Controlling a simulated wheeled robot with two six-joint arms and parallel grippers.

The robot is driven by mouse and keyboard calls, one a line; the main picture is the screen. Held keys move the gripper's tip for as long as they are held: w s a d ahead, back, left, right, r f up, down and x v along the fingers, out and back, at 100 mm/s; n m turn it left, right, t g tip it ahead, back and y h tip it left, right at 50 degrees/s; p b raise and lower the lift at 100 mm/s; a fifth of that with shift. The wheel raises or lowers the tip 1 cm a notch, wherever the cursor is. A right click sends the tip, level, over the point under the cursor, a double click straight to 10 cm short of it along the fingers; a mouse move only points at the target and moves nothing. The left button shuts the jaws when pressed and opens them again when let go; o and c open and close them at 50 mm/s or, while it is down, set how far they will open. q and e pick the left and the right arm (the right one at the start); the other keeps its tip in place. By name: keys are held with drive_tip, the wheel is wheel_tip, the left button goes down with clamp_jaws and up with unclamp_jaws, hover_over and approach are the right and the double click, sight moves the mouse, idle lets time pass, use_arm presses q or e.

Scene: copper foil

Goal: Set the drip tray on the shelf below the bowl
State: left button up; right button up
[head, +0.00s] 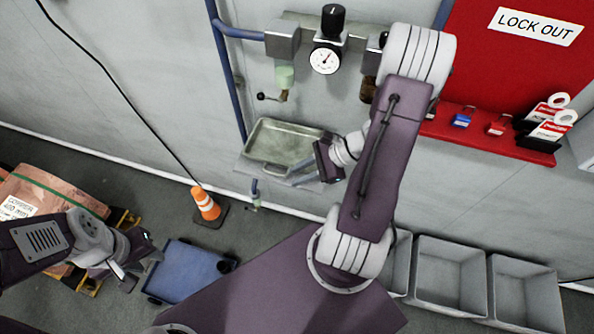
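The drip tray (282,141) is a shallow grey metal pan, empty and roughly level. It lies over the pale wall shelf (250,169), below the greenish bowl (284,77) of the left filter unit. Whether it rests fully on the shelf or sits slightly above it is hard to tell. My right gripper (303,175) is at the tray's front right edge, fingers pointing left. Whether its fingers grip the rim is unclear. My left gripper (130,261) is at lower left, open and empty, far from the tray.
A pressure gauge (325,59) and blue pipe (228,75) are on the wall. A red lockout board (500,65) is at right. Grey bins (450,275), an orange cone (205,203), a blue dolly (188,271) and a copper-coloured package (45,195) stand below.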

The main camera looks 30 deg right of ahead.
drive_tip(key=s+a+r+n+g+h, duration=0.1)
drive_tip(key=a+r+n+g+h, duration=0.1)
drive_tip(key=n, duration=0.8)
drive_tip(key=s+a+r+n+g+h, duration=0.1)
drive_tip(key=a+n+h, duration=0.3)
drive_tip(key=n, duration=0.7)
drive_tip(key=shift+s+a+r+g+h, duration=0.15)
drive_tip(key=shift+a+r+g+h, duration=0.3)
drive_tip(key=shift+h, duration=0.55)
